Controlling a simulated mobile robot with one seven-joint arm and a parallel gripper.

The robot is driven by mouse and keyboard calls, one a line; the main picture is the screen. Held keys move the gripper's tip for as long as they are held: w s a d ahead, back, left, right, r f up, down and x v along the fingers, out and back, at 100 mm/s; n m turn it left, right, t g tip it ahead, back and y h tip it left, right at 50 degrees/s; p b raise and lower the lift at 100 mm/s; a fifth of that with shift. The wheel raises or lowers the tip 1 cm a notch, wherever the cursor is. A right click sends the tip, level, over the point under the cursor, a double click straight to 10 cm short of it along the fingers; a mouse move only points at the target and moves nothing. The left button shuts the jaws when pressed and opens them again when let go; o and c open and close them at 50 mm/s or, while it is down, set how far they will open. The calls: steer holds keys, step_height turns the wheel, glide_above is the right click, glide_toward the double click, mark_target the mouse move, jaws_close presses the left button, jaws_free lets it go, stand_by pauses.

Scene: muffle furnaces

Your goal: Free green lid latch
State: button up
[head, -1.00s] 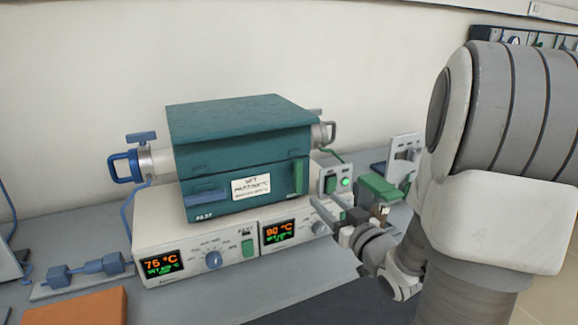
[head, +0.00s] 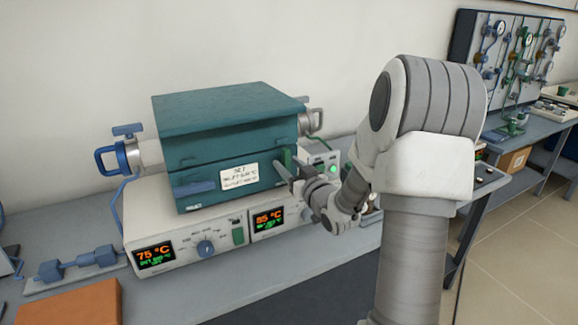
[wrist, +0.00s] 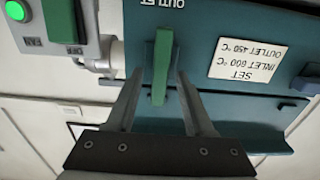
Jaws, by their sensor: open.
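A teal furnace box (head: 225,105) with a lid sits on a white control unit. The green latch (head: 285,158) is an upright bar at the right end of its front face. It also shows in the wrist view (wrist: 162,62), where the picture is upside down and "OUTLET" is printed beside it. My gripper (head: 284,174) is at the front of the latch. In the wrist view my gripper (wrist: 160,84) is open, one finger on each side of the green bar. I cannot tell whether the fingers touch it.
A blue latch (head: 194,187) is at the front left, with a white label (head: 239,175) between the latches. The control unit (head: 190,232) has knobs and lit displays below. A green-lit switch box (head: 325,165) stands right of the furnace. An orange block (head: 75,303) lies front left.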

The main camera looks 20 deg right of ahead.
jaws_close()
stand_by(0.3)
steer(key=shift+m, duration=0.4)
steer(key=m, duration=0.2)
steer(key=m+p, duration=0.1)
steer(key=shift+d+m, duration=0.2)
steer(key=shift+m, duration=0.2)
steer(key=shift+d+f+m+p, duration=0.15)
steer(key=shift+m+p, duration=0.85)
steer(key=shift+m, duration=1.25)
steer(key=shift+d+f+m+p, duration=0.15)
steer(key=shift+m+p, duration=0.85)
steer(key=shift+m, duration=1.2)
steer(key=shift+f+m+p, duration=0.2)
steer(key=shift+m+p, duration=0.8)
steer(key=shift+m, duration=1.25)
